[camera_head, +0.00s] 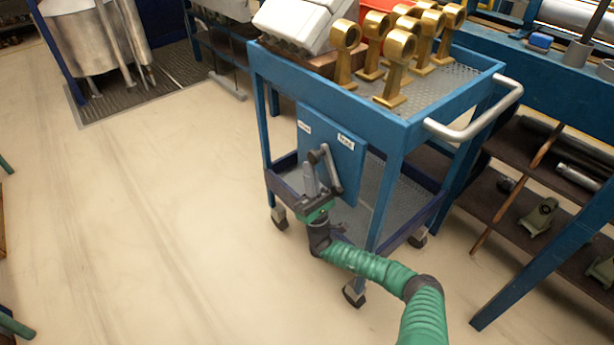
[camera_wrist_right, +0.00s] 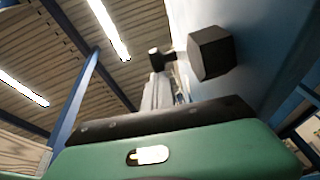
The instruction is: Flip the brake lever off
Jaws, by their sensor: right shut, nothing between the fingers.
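The dark brake lever (camera_head: 327,166) is on a blue panel (camera_head: 340,150) on the side of the cart. Its upper end shows as a round dark knob, and its lower part runs down beside my gripper. My right gripper (camera_head: 309,175) points up in front of the panel, shut and empty, just left of the lever. In the right wrist view, the closed fingers (camera_wrist_right: 158,85) point away from me, and a dark block (camera_wrist_right: 211,53), seemingly part of the lever, is to their right. Whether they touch is unclear. My left gripper is out of view.
The blue cart (camera_head: 405,130) carries several brass stands (camera_head: 395,75) and a white box (camera_head: 298,22) on top. A metal handle (camera_head: 475,120) sticks out at its right. A workbench with shelves (camera_head: 560,120) stands farther right. The floor (camera_head: 170,220) at left is clear.

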